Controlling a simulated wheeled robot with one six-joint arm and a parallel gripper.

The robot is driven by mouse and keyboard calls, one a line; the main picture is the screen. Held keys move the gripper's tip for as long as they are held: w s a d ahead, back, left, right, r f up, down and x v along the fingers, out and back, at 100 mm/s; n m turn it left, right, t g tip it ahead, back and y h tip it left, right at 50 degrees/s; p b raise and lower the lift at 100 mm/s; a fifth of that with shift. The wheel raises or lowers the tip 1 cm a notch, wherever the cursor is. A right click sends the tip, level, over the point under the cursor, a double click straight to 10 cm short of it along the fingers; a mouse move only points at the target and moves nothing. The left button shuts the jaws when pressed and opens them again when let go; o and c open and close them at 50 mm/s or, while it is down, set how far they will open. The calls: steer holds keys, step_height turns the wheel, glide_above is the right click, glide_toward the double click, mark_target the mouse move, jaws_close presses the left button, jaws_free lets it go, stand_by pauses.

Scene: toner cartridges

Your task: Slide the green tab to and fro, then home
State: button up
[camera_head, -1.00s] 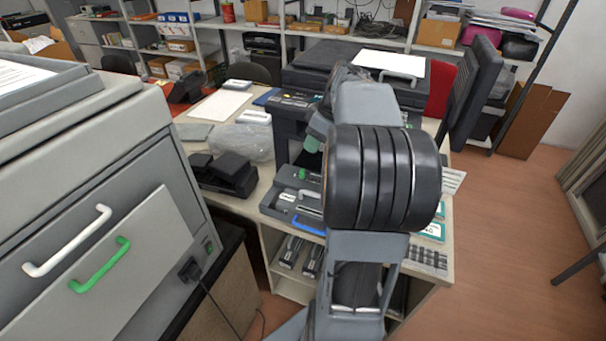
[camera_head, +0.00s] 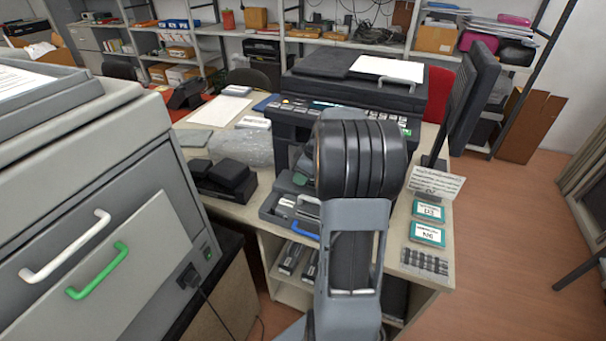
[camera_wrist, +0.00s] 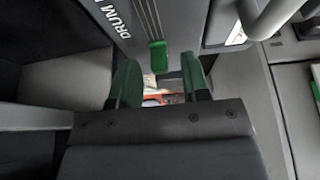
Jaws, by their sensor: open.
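The green tab (camera_wrist: 157,56) is a small upright block on a grey unit (camera_wrist: 125,14) with the lettering "DRUM", at the upper middle of the wrist view. My gripper (camera_wrist: 160,76) is open, its two green fingers apart. The tab appears between and slightly beyond the fingertips in the picture; I see no finger touching it, and the depth between them is hard to judge. In the head view my arm hides the gripper and most of the unit, and a small dark green patch beside the arm cannot be told as tab or finger.
The printer (camera_head: 345,92) stands open behind my arm on the desk. A black two-part device (camera_head: 225,178) and a plastic bag (camera_head: 242,147) lie to the left. Two teal-edged cards (camera_head: 428,234) lie to the right. A large grey cabinet (camera_head: 150,190) fills the left foreground.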

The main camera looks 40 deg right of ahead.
steer(key=shift+w+f, duration=0.1)
steer(key=shift+f, duration=0.1)
steer(key=shift+c, duration=0.2)
jaws_close()
stand_by(0.4)
